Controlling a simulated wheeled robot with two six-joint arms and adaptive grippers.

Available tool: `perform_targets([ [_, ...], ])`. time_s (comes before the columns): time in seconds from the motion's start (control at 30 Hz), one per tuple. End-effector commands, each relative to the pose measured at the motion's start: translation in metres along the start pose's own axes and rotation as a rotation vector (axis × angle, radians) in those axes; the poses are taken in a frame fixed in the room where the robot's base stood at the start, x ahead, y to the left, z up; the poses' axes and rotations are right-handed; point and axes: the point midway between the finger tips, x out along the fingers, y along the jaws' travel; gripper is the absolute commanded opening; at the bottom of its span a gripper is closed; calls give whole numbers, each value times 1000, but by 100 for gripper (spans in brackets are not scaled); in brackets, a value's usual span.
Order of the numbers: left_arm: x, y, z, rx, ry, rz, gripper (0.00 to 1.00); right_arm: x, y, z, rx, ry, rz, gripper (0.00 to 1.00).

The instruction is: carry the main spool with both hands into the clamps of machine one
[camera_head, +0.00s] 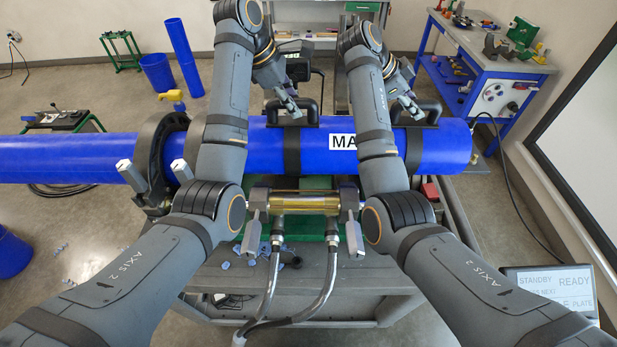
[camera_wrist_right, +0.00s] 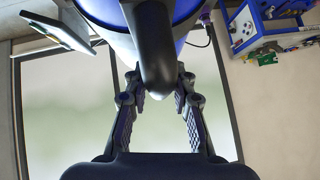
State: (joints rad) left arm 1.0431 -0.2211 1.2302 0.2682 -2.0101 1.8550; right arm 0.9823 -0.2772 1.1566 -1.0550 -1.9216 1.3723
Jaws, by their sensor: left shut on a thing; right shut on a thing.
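The main spool (camera_head: 345,160) is a blue pipe lying level across the head view, its label partly covered by my right arm. It carries two black strap handles. My left gripper (camera_head: 291,108) is shut on the left handle (camera_head: 312,112). My right gripper (camera_head: 416,112) is shut on the right handle (camera_head: 431,108); in the right wrist view the handle (camera_wrist_right: 155,55) sits between its fingers. Machine one (camera_head: 300,205) lies below and in front of the spool.
Another length of blue pipe (camera_head: 65,158) runs out to the left of the rings. A blue tool bench (camera_head: 480,65) stands at back right, near a wall. A status screen (camera_head: 548,285) is at lower right. Hoses (camera_head: 330,280) hang at the front.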

Motion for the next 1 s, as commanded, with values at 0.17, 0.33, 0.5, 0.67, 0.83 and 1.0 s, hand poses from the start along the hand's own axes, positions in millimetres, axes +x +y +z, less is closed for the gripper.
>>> perform_targets([
  [0.17, -1, 1, 2, 4, -3, 7, 0, -1, -1, -2, 6, 2, -6, 0],
  [0.33, 5, 0, -1, 4, -3, 7, 0, 4, 0, 3, 6, 2, -6, 0],
  [0.5, 14, -2, -5, 4, -3, 7, 0, 11, 2, 10, 6, 2, -6, 0],
  [0.67, 24, -4, -9, 4, -4, 7, 0, 18, 4, 18, 6, 2, -6, 0],
  [0.83, 34, -7, -13, 4, -4, 7, 0, 26, 7, 26, 6, 2, -6, 0],
  [1.0, 44, -9, -17, 4, -4, 8, 0, 34, 9, 34, 5, 2, -5, 0],
])
